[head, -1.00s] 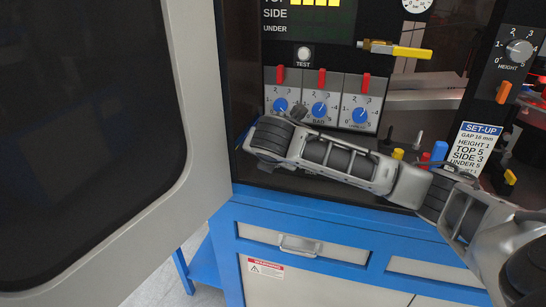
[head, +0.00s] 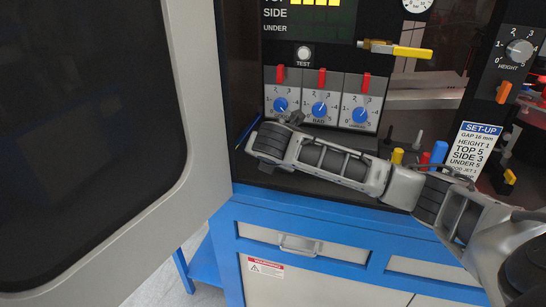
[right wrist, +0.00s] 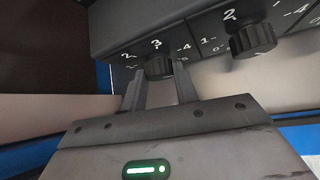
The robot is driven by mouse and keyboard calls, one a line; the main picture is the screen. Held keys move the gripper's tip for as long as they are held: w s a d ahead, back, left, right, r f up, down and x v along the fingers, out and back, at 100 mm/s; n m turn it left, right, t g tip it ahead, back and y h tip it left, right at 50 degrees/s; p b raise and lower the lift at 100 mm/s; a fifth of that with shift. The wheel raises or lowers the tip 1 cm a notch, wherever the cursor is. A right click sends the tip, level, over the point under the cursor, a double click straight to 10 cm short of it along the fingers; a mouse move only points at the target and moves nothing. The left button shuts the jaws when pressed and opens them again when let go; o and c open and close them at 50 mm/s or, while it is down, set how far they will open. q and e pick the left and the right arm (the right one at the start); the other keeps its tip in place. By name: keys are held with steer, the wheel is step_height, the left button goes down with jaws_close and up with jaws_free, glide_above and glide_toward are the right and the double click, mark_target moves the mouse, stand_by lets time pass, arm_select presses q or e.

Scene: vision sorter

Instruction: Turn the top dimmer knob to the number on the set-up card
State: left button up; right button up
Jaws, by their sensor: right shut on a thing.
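Three dimmer modules stand in a row in the head view, each with a blue knob under a red tab. The leftmost knob (head: 280,104) is at the tip of my right gripper (head: 290,117). In the right wrist view the two fingers (right wrist: 160,88) are shut on this dark, ribbed knob (right wrist: 158,68). Its pointer is too small to read there. The set-up card (head: 478,150) reads gap 16 mm, height 1, top 5, side 3, under 5. My left gripper is out of view.
The middle knob (head: 320,109) and right knob (head: 360,115) are close to the right. A height dial (head: 519,50) is at the upper right. Coloured pegs (head: 438,152) stand behind my arm. An open door (head: 200,150) is at the left.

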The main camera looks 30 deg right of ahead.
steer(key=shift+d, duration=0.1)
steer(key=shift+s+d+f+m+t+y, duration=0.1)
steer(key=shift+m+t+y, duration=0.25)
steer(key=shift+t, duration=0.25)
steer(key=shift+s+f+m+t+y, duration=0.1)
steer(key=shift+m+t+y, duration=0.25)
steer(key=shift+t, duration=0.25)
steer(key=shift+m+t+y+b, duration=0.35)
steer(key=shift+m+t+y, duration=0.05)
steer(key=shift+m+t, duration=0.1)
steer(key=o, duration=1)
